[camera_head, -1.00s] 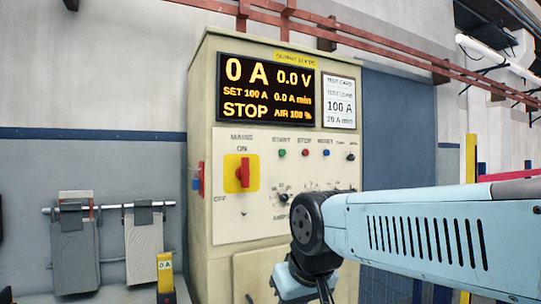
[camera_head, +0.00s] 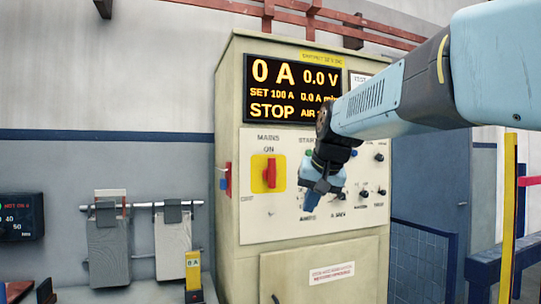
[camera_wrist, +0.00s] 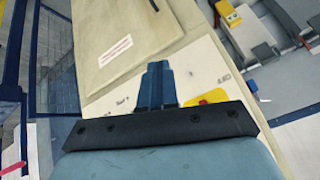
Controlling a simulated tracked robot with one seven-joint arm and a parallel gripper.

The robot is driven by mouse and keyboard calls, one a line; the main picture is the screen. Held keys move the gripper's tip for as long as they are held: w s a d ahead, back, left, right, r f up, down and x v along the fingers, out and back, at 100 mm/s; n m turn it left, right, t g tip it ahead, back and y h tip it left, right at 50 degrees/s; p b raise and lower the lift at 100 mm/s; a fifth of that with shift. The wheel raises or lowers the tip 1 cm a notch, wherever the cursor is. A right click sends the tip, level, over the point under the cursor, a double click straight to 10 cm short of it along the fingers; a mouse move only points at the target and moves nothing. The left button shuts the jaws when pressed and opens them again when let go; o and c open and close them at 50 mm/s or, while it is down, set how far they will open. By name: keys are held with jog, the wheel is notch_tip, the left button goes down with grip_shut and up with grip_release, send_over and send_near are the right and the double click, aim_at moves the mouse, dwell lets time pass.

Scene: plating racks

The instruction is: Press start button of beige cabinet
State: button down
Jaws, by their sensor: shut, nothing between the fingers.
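The beige cabinet (camera_head: 230,120) stands in the middle of the head view. Its display (camera_head: 290,90) reads 0 A, 0.0 V and STOP. The red mains switch (camera_head: 270,173) sits upright on a yellow plate, by the ON mark. The green start button (camera_head: 309,153) shows just left of my wrist, under the partly covered START label. My gripper (camera_head: 312,198) is shut and empty in front of the control panel, below the start button; its gap to the panel is unclear. In the wrist view my gripper (camera_wrist: 158,68) points across the cabinet front; the start button is not visible there.
My arm covers the panel's other top-row buttons and part of the display. Knobs (camera_head: 379,157) show at the panel's right. Grey plates (camera_head: 108,245) hang from a rail (camera_head: 140,206) at left. A yellow post (camera_head: 508,210) and blue rail (camera_head: 485,270) stand at right.

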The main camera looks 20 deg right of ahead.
aim_at(309, 153)
jog(key=w+d+r+m+t, duration=0.1)
jog(key=w+d+r+m, duration=0.3)
jog(key=w+d+r, duration=0.8)
jog(key=shift+w+d+r+t+h, duration=0.15)
jog(key=shift+w+d+t+h, duration=0.35)
jog(key=shift+d, duration=0.55)
jog(key=shift+w, duration=0.15)
jog(key=w, duration=0.8)
jog(key=shift+w+a, duration=0.2)
jog(key=shift+w, duration=0.15)
jog(key=shift+w, duration=0.15)
dwell(0.5)
jog(key=shift+w, duration=0.25)
jog(key=shift+w, duration=0.5)
dwell(0.9)
jog(key=shift+s, duration=0.95)
